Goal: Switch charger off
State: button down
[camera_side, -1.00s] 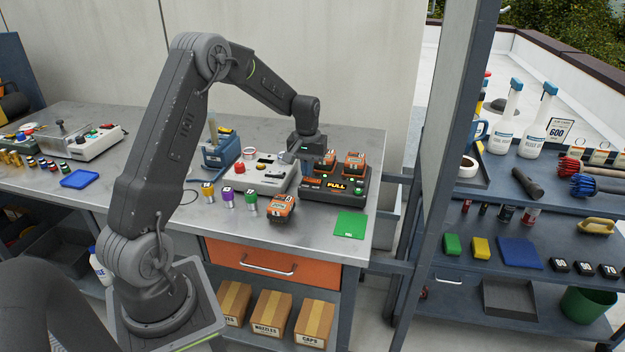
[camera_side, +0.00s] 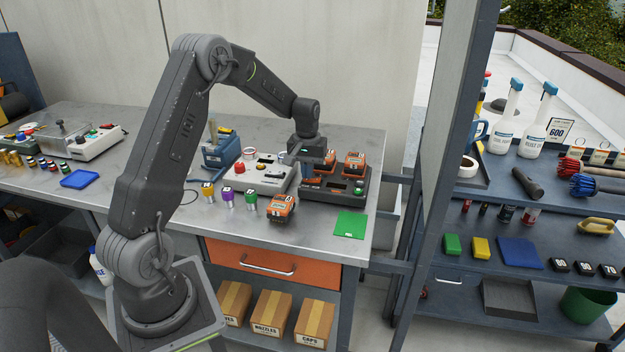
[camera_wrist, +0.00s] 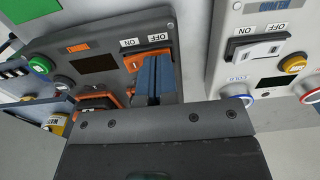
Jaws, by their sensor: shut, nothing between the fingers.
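The charger (camera_side: 347,198) is a dark box on the bench with orange batteries (camera_side: 354,160) on it. Its front displays look dark. In the wrist view its panel (camera_wrist: 50,45) shows a dark screen (camera_wrist: 93,63) and an orange rocker switch (camera_wrist: 134,63) marked ON and OFF. My gripper (camera_wrist: 149,66) is shut and empty. Its blue-grey fingertips are over the switch, towards the OFF side, and hide part of it; I cannot tell whether they touch. In the side view my gripper (camera_side: 308,168) is at the charger's left end.
A light grey box (camera_side: 258,175) with its own switch stands close left of the charger. A loose orange battery (camera_side: 281,208), several coloured cylinders (camera_side: 228,198) and a green mat (camera_side: 350,225) lie in front. A wall stands behind the bench.

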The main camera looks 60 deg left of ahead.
jog(key=shift+r, duration=3.3)
